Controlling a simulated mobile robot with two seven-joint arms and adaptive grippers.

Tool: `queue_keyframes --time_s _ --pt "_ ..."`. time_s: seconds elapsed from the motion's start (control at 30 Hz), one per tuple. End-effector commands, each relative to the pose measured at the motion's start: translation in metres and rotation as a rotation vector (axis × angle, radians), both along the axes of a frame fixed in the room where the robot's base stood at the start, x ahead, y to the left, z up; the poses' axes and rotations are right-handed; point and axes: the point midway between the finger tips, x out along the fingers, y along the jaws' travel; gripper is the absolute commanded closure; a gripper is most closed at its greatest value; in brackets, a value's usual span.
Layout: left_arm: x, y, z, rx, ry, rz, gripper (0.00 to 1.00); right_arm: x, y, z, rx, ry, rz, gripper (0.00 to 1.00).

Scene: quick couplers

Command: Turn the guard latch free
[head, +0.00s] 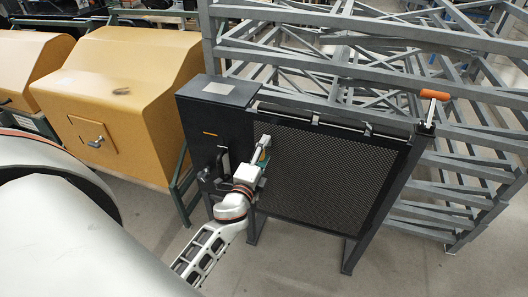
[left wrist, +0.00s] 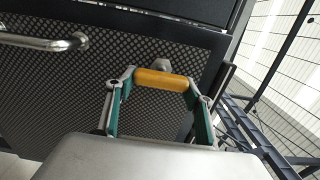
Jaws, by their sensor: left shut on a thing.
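My left gripper (head: 262,170) is at the left part of the dark mesh guard panel (head: 325,175), which also fills much of the left wrist view (left wrist: 60,90). There its two teal fingers are shut on an orange cylindrical grip (left wrist: 163,80), one finger at each end. A small grey knob shows just behind the grip. In the head view the held grip is hidden by my gripper. A separate orange handle (head: 434,95) stands on a pale stem at the guard's upper right corner, well apart from my left gripper. My right gripper is not in view.
A silver bar handle (left wrist: 45,42) lies left of the held grip in the left wrist view. A dark box (head: 205,115) borders the panel's left side. Yellow machine housings (head: 125,75) stand at left. Grey metal racks (head: 455,185) stand behind and right.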

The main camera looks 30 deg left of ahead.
Motion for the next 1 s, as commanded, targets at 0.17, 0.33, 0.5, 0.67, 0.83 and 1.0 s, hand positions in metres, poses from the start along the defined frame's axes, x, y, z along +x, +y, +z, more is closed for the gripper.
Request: queue_keyframes --time_s 0.17,0.33,0.5,0.67,0.83,1.0 --pt "0.000 0.000 0.001 0.005 0.000 -0.001 0.70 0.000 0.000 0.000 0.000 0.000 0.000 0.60" --pt "0.000 0.000 0.000 0.003 0.000 0.000 0.31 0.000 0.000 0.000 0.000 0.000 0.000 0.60" --pt "0.000 0.000 0.000 0.002 0.000 0.000 0.31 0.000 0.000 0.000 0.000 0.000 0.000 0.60" --pt "-0.004 -0.001 -0.001 0.001 0.001 0.000 0.31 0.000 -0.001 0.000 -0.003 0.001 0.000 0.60" --pt "-0.027 -0.007 -0.001 -0.001 0.003 0.000 0.31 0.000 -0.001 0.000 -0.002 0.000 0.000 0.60" --pt "-0.053 -0.012 -0.001 0.001 0.002 0.001 0.31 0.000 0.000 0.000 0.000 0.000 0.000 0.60"
